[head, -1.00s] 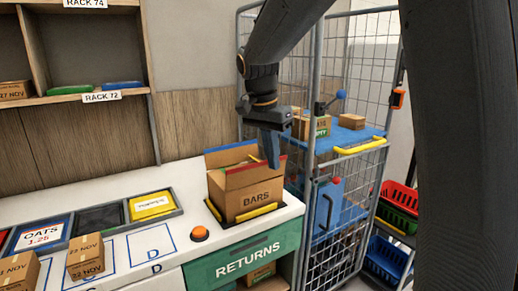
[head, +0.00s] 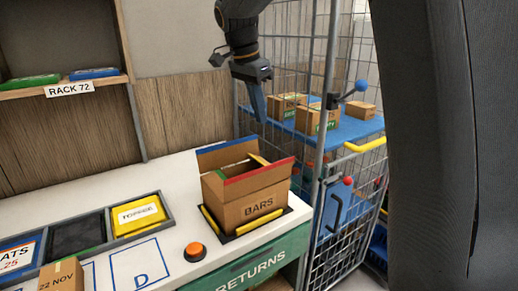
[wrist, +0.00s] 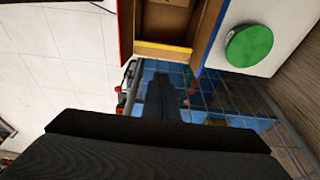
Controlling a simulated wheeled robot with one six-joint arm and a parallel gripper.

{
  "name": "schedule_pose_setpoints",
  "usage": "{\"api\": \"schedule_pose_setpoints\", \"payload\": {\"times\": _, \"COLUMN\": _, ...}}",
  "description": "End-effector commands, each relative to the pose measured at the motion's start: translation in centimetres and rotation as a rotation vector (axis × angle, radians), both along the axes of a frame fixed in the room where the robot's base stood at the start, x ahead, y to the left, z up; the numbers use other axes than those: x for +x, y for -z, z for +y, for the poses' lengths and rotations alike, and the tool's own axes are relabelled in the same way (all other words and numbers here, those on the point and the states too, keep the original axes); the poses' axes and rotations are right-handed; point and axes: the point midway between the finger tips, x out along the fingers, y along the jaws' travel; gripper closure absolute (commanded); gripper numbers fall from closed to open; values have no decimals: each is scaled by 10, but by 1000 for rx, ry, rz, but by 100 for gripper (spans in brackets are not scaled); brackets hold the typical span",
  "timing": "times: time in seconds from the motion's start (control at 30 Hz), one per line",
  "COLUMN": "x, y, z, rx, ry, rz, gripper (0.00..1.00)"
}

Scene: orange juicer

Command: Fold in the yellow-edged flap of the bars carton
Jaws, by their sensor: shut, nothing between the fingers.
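The brown bars carton (head: 247,212) stands upright on the counter, open at the top. Its red-edged flap (head: 258,180) stands up and leans outward at the front; a blue-edged flap (head: 224,154) stands at the back. The yellow-edged flap (head: 259,160) is at the right end, partly hidden by the red-edged one. In the wrist view its yellow edge (wrist: 163,47) crosses the near end of the opening; how far it leans in is unclear. My gripper (head: 260,120) is shut and empty, pointing down, above and behind the carton's right end, apart from it.
Yellow-edged holders (head: 212,222) surround the carton's base. An orange button (head: 194,252) sits to its left on the counter (head: 180,190). A wire cage cart (head: 335,200) with small boxes on a blue shelf stands close on the right. A green disc (wrist: 250,45) shows beside the carton in the wrist view.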

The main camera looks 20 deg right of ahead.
Motion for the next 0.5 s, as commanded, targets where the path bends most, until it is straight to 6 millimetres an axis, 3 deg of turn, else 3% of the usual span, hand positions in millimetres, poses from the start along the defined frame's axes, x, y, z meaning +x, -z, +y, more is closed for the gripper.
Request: {"api": "schedule_pose_setpoints", "payload": {"times": 0.5, "x": 5, "y": 91, "z": -24, "rx": 0, "ry": 0, "rz": 5, "gripper": 100}}
